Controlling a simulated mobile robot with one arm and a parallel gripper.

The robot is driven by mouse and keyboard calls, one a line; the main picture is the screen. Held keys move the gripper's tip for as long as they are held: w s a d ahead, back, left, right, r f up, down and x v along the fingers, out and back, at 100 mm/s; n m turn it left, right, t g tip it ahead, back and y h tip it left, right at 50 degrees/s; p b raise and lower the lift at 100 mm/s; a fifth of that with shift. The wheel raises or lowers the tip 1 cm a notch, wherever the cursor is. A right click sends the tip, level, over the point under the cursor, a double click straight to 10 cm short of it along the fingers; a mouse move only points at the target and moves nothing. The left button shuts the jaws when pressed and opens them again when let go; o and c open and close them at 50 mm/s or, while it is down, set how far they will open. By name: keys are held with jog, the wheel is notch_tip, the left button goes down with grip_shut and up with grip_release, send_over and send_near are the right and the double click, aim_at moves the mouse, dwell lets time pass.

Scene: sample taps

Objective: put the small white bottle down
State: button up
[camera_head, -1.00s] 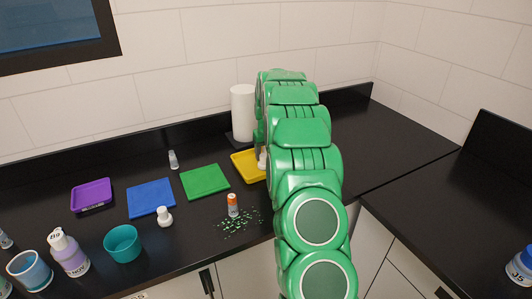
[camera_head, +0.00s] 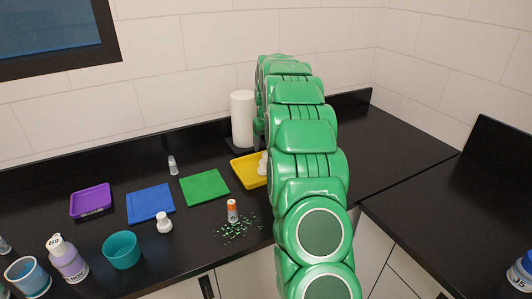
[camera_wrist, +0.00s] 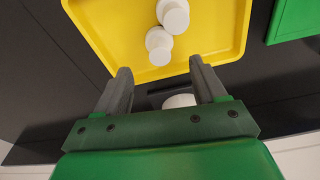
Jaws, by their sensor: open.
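The small white bottle (camera_head: 263,163) stands in the yellow tray (camera_head: 246,173), partly hidden by my arm in the head view. In the wrist view, the bottle (camera_wrist: 159,42) shows as two rounded white parts on the yellow tray (camera_wrist: 110,28), near the tray's edge. My gripper (camera_wrist: 162,80) is open and empty, with its fingertips apart from the bottle. In the head view my arm hides most of the gripper, above and behind the tray.
A white paper roll (camera_head: 242,118) stands close behind the yellow tray. Green (camera_head: 204,187), blue (camera_head: 151,203) and purple (camera_head: 91,201) trays lie leftward.

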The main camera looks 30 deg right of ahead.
jog(key=s+a+r, duration=1)
jog(key=s+a+r+n+g, duration=0.1)
jog(key=s+a, duration=0.3)
jog(key=s, duration=0.3)
jog(key=s+a+r+g, duration=0.1)
jog(key=s+a+r, duration=0.1)
jog(key=s+a, duration=0.4)
jog(key=s+a+f, duration=0.1)
jog(key=s+a, duration=0.1)
jog(key=s, duration=0.8)
jog(key=s+a+f, duration=0.2)
jog(key=s, duration=0.9)
jog(key=s+a+f+g, duration=0.1)
jog(key=s+a+f, duration=0.1)
jog(key=s, duration=0.8)
jog(key=shift+s, duration=0.2)
jog(key=shift+a, duration=0.15)
